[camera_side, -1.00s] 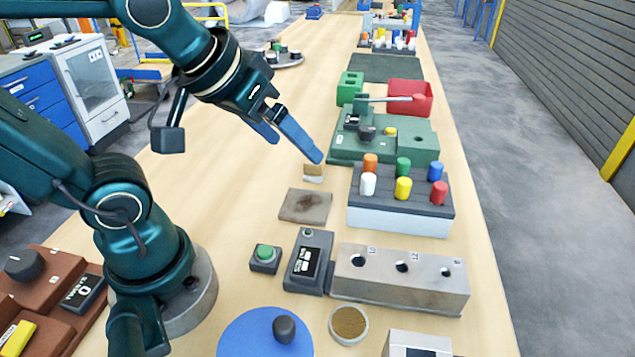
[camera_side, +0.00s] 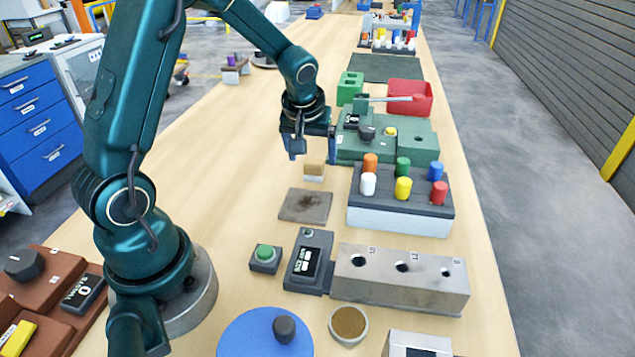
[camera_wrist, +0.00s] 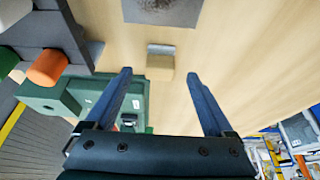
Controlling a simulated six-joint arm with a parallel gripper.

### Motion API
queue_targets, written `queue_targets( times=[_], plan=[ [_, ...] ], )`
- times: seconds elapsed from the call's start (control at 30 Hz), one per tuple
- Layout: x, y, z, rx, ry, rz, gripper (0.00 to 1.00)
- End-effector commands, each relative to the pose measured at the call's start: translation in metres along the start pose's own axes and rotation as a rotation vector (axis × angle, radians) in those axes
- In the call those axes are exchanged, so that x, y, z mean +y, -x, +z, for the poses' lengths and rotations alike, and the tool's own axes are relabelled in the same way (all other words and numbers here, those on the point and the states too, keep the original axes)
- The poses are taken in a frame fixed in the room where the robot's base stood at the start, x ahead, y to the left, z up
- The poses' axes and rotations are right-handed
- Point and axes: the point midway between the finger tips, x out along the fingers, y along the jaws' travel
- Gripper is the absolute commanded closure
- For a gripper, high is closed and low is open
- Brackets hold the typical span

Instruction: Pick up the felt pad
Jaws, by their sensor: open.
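The felt pad (camera_side: 314,169) appears as a small tan block with a pale lower part, standing on the wooden bench just behind a stained grey-brown square. In the wrist view the felt pad (camera_wrist: 160,64) sits ahead of my fingers, roughly centred between them. My gripper (camera_side: 313,148) points down above and slightly behind the pad, apart from it. In the wrist view my gripper (camera_wrist: 158,76) is open, with two blue fingers spread wide and nothing between them.
The stained square (camera_side: 305,206) lies flat in front of the pad. A grey-topped block with several coloured pegs (camera_side: 401,200) stands to the right. A green machine (camera_side: 385,137) with a lever is behind right. The bench left of the pad (camera_side: 235,165) is clear.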

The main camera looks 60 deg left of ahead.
Motion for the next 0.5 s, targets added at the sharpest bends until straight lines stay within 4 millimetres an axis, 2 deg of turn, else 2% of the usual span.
queue_targets(
  times=[0.3,0.5],
  plan=[
    [-0.001,-0.034,0.0,-0.001,0.0,-0.001,0.12],
    [0.0,-0.046,0.0,0.001,0.0,0.0,0.12]
  ],
)
